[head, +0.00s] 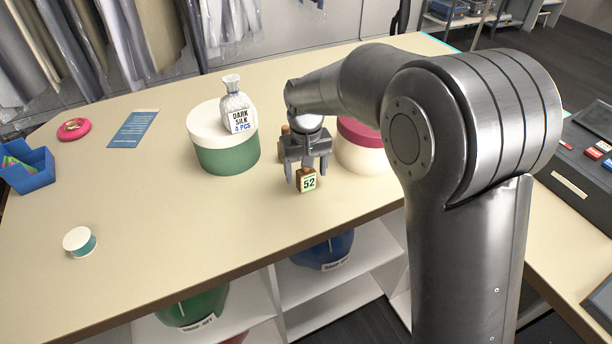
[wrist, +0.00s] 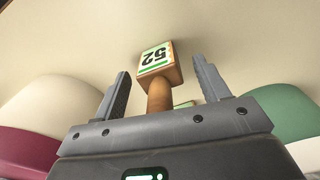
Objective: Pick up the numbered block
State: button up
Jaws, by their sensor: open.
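The numbered block (head: 306,181) is a small brown wooden block with a pale green-edged label reading 52. It is on the table (head: 180,230), near the front edge. In the wrist view the block (wrist: 157,62) shows a round wooden stem below its labelled head. My gripper (head: 307,172) is open above and around it, pointing down. In the wrist view the two fingers of my gripper (wrist: 162,88) stand on either side of the stem, with a gap on each side.
A crimson-lidded cream box (head: 358,150) stands close on the right. Another wooden piece (head: 285,129) shows behind my gripper. The table's left middle is mostly clear.

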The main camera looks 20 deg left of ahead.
jog(key=c, duration=1.2)
jog(key=shift+r, duration=0.1)
jog(key=shift+c, duration=0.2)
jog(key=shift+r, duration=0.6)
notch_tip(320, 180, up, 3)
jog(key=shift+f, duration=0.1)
jog(key=d+r, duration=0.2)
jog(key=d, duration=0.2)
jog(key=d+r, duration=0.2)
jog(key=d, duration=0.2)
jog(key=w+d+r, duration=0.1)
jog(key=d+r, duration=0.1)
jog(key=d, duration=0.2)
jog(key=shift+r, duration=0.4)
